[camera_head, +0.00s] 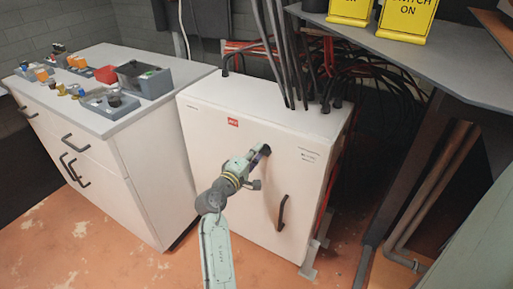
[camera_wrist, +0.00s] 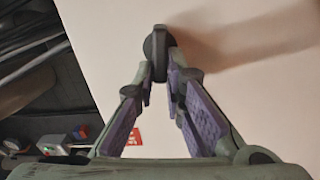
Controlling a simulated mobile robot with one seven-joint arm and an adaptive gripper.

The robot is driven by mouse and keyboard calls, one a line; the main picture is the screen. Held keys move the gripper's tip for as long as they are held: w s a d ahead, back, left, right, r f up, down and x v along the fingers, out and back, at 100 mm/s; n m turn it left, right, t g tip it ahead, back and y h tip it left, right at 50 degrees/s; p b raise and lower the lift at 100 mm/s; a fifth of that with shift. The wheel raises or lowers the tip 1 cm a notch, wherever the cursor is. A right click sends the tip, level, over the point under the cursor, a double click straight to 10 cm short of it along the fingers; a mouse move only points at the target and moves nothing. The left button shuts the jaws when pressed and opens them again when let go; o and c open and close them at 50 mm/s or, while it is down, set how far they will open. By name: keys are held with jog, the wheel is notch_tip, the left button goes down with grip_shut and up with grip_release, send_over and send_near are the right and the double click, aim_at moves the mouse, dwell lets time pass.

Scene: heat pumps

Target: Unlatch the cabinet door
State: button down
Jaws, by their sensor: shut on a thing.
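The white cabinet (camera_head: 232,180) stands in the middle of the head view, its door face toward me and shut. Its dark latch knob (camera_head: 266,149) is near the top of the door, partly hidden by my gripper (camera_head: 262,155). In the wrist view the black latch (camera_wrist: 158,46) is a round base with a raised tab. My gripper (camera_wrist: 163,80) has its purple-padded fingers on either side of the tab, shut on it. A dark door handle (camera_head: 282,212) sits lower on the door, apart from my gripper.
A white drawer counter (camera_head: 130,170) with bins and small parts stands to the left. Black cables (camera_head: 285,60) rise from the cabinet top. A grey shelf (camera_head: 420,55) with yellow signs overhangs at right. Orange floor (camera_head: 120,240) lies clear in front.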

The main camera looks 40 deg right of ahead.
jog(key=shift+n, duration=0.6)
jog(key=shift+f+p, duration=0.1)
jog(key=shift+p, duration=0.2)
jog(key=c, duration=1.7)
grip_release()
jog(key=shift+o, duration=0.2)
jog(key=v, duration=1.2)
jog(key=shift+w+a, duration=0.1)
